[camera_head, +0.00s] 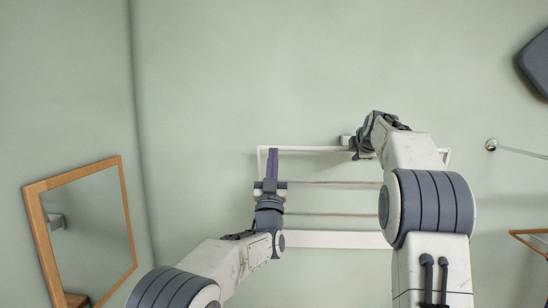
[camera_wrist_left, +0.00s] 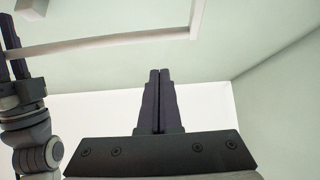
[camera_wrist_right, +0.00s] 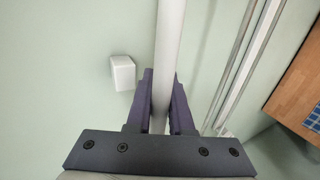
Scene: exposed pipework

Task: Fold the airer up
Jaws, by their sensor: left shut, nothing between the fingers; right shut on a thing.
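The airer is a white wall frame with a front bar (camera_head: 318,149), thin cross rails (camera_head: 325,214) and a white base board (camera_head: 335,240). My right gripper (camera_head: 358,150) is shut on the front bar; in the right wrist view the bar (camera_wrist_right: 168,50) runs between its fingers (camera_wrist_right: 160,85). A small white block (camera_head: 345,140) sits on the wall beside that gripper; it also shows in the right wrist view (camera_wrist_right: 122,72). My left gripper (camera_head: 272,152) is shut and empty near the frame's left corner. The left wrist view shows the bar and corner (camera_wrist_left: 190,30) beyond its fingertips (camera_wrist_left: 160,72).
A wood-framed mirror (camera_head: 85,225) hangs at the left. A dark grey panel (camera_head: 537,62), a round metal fitting with a rod (camera_head: 491,145) and a wooden-edged item (camera_head: 530,236) are at the right. The wall above the airer is clear.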

